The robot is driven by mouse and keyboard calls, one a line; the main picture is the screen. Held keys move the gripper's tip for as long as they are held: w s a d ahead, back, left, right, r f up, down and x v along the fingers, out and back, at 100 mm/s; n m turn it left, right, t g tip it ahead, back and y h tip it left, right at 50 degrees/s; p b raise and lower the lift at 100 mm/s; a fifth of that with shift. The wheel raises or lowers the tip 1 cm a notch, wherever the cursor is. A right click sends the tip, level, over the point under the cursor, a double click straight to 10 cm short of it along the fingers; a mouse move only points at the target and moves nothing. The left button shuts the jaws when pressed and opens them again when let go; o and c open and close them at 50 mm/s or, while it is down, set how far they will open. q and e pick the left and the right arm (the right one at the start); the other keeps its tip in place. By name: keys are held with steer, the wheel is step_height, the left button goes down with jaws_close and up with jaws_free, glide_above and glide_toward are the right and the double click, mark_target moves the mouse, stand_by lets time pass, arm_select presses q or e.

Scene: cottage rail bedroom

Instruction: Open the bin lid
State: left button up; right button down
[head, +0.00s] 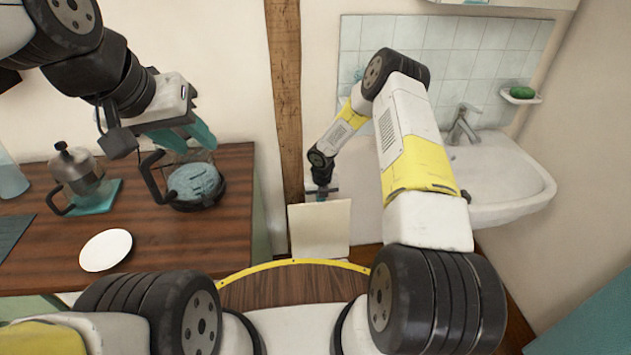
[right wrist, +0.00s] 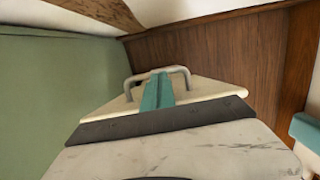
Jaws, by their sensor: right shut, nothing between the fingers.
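The bin (head: 320,228) shows as a pale cream square low on the floor, between the wooden post and the basin. In the right wrist view its cream lid (right wrist: 112,105) carries a grey metal bar handle (right wrist: 183,70). My right gripper (head: 322,192) reaches down to the bin's far edge; its teal fingers also show in the right wrist view (right wrist: 157,90). They are shut together at the middle of the handle, with nothing between them. Whether they touch the handle or lid I cannot tell. My left gripper (head: 188,138) is open, its teal fingers apart above a glass carafe.
A wooden counter (head: 160,235) at left holds the carafe (head: 192,185), a metal pot (head: 78,172) and a white plate (head: 106,250). A white basin (head: 500,180) is at right. A wooden post (head: 285,90) stands behind the bin.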

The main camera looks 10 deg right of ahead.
steer(key=shift+w, duration=0.1)
stand_by(0.3)
step_height(320, 180, up, 8)
steer(key=s, duration=0.1)
steer(key=shift+s+f, duration=0.15)
